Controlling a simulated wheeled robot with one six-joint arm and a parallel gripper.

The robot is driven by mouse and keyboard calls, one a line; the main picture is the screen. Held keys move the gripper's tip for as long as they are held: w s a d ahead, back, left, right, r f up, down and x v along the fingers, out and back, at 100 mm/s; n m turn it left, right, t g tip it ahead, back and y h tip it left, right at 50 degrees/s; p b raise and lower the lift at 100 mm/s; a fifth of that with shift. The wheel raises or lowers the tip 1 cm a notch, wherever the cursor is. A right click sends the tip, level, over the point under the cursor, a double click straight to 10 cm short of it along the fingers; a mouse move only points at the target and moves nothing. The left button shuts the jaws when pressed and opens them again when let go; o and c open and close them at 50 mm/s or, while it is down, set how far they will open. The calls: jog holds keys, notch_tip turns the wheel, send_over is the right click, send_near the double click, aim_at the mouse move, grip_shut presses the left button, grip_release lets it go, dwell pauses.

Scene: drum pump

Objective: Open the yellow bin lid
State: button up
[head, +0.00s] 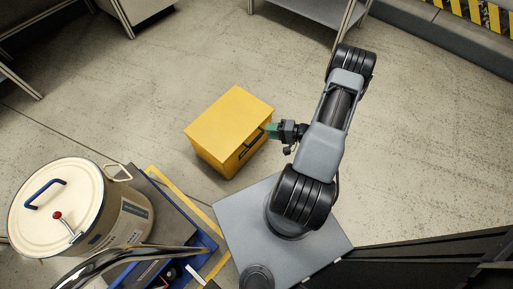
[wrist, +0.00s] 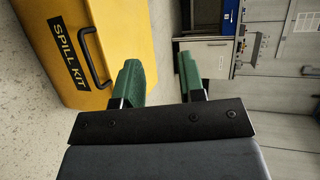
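The yellow bin (head: 231,129) stands on the floor near the middle of the head view, with its flat lid (head: 229,113) shut. In the wrist view the bin (wrist: 60,50) is at the upper left, turned sideways, with a black "SPILL KIT" label (wrist: 63,42) and a dark handle (wrist: 97,62) on its front. My gripper (head: 271,130) is at the bin's right side in the head view, close to the lid's edge; whether it touches cannot be told. In the wrist view my gripper's green fingers (wrist: 161,82) are apart with nothing between them.
A cream drum (head: 75,210) with a blue handle stands at the lower left on a blue and yellow-edged platform (head: 200,225). Table legs show at the top. The floor (head: 430,140) right of my arm is clear. A cabinet (wrist: 205,62) shows beyond the fingers in the wrist view.

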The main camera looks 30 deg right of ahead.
aim_at(256, 140)
jog(key=s+d+f+m+t+h+b, duration=0.1)
jog(key=s+f+m+t+h+b, duration=0.1)
jog(key=f, duration=0.6)
jog(key=s+d+f+m+t+h+b, duration=0.2)
jog(key=f+h, duration=0.1)
jog(key=f, duration=0.4)
jog(key=b+x, duration=0.3)
jog(key=x, duration=1.1)
jog(key=shift+w+a+r+b, duration=0.1)
jog(key=shift+b, duration=0.25)
grip_shut()
